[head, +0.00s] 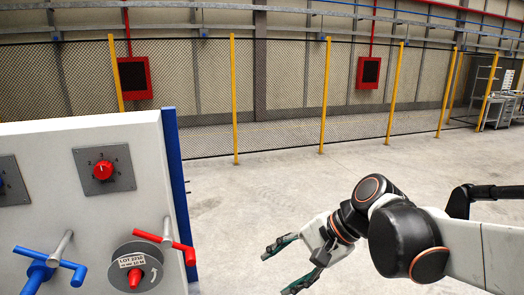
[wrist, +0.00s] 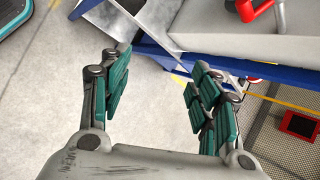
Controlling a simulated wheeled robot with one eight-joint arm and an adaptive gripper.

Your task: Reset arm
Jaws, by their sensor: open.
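My gripper (head: 281,265) is open and empty, held out over the bare floor at the lower middle of the head view. In the wrist view its teal-padded fingers (wrist: 155,95) stand wide apart with nothing between them. A control panel (head: 75,165) with a blue side edge stands at the left of the head view, left of my gripper and apart from it. It carries a red knob (head: 103,170), a blue tee handle (head: 48,266), a red tee handle (head: 166,240) and a grey dial (head: 137,268) with a label. Another dial is cut off at the left edge.
A mesh fence with yellow posts (head: 235,100) runs across the back. Red boxes (head: 134,78) hang on the wall behind it. A grey workbench (head: 497,110) stands at the far right. The concrete floor (head: 290,185) between panel and fence is clear.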

